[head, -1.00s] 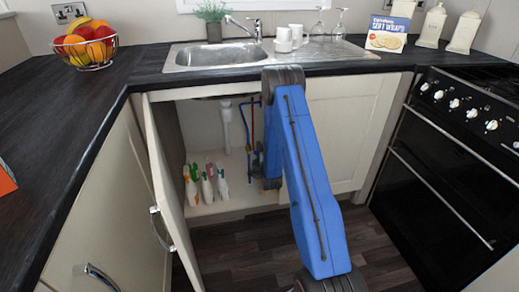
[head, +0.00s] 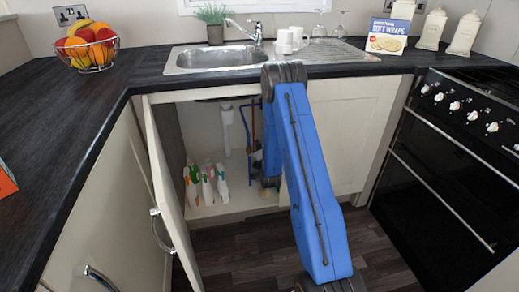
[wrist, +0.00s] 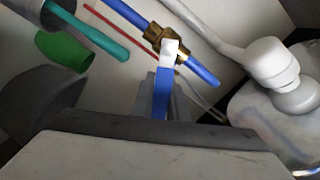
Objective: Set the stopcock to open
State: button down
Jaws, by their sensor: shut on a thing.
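The stopcock (wrist: 158,37) is a brass valve on a blue pipe (wrist: 203,74) that runs diagonally in the wrist view. Its lever (wrist: 163,92) has a white bent top and a blue grip pointing down the picture, at a slant to the pipe. My gripper (wrist: 164,108) is shut on the blue grip; its large grey body fills the bottom of the view. In the head view, my arm reaches into the open cupboard under the sink and hides the stopcock and most of my gripper.
The cupboard door (head: 170,200) stands open on the left. Several spray bottles (head: 207,184) stand on the cupboard floor. A white waste pipe (head: 227,125) hangs under the sink (head: 215,56); white plumbing (wrist: 268,68) is close on the right in the wrist view. The oven (head: 450,160) is at right.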

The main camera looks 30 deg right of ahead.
jog(key=n, duration=0.1)
jog(key=a+r+n, duration=0.1)
jog(key=n, duration=0.1)
jog(key=r+n, duration=0.1)
jog(key=n, duration=0.1)
jog(key=shift+w+a, duration=0.25)
jog(key=shift+a, duration=0.1)
dwell(0.4)
jog(key=c, duration=1.7)
grip_release()
jog(key=shift+a, duration=0.1)
